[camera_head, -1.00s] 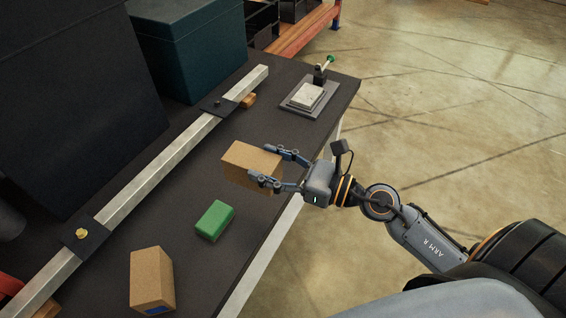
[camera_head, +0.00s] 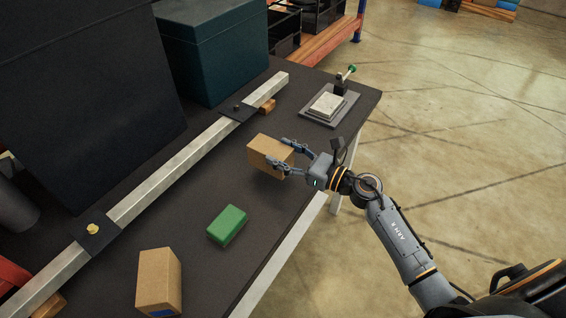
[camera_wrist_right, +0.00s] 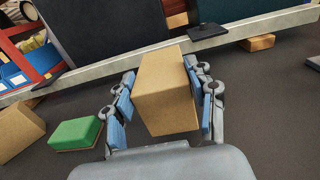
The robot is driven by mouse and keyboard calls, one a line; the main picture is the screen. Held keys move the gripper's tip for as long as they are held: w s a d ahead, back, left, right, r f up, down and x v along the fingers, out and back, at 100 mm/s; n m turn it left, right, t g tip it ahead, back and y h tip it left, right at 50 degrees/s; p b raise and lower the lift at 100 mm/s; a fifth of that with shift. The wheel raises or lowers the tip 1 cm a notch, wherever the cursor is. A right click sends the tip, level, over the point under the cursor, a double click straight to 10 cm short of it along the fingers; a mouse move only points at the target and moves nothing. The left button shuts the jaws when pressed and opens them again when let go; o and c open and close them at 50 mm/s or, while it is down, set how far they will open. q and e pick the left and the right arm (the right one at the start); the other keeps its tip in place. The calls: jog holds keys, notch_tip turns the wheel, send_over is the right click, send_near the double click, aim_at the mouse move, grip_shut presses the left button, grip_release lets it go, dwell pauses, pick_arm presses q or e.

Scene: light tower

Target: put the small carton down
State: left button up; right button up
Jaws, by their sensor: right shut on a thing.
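The small carton (camera_head: 266,151) is a plain brown box, held over the dark worktable (camera_head: 200,195) near its middle. My right gripper (camera_head: 281,153) is shut on it, with one finger on each side. In the right wrist view the carton (camera_wrist_right: 168,92) sits between the blue finger pads (camera_wrist_right: 167,100), slightly tilted in the picture. I cannot tell whether its underside touches the table. My left gripper is not in view.
A green block (camera_head: 227,225) and another brown carton (camera_head: 159,281) lie nearer me. A pale metal bar (camera_head: 165,180) runs along the table, before dark bins (camera_head: 212,50). A small plate fixture (camera_head: 328,105) stands at the far right. Bare tabletop surrounds the held carton.

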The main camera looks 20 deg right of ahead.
notch_tip(320, 180, down, 3)
jog(key=shift+w+f, duration=0.1)
jog(key=shift+w, duration=0.05)
jog(key=shift+f, duration=0.2)
jog(key=o, duration=0.8)
jog(key=shift+f, duration=0.1)
jog(key=o, duration=0.5)
jog(key=shift+c, duration=0.2)
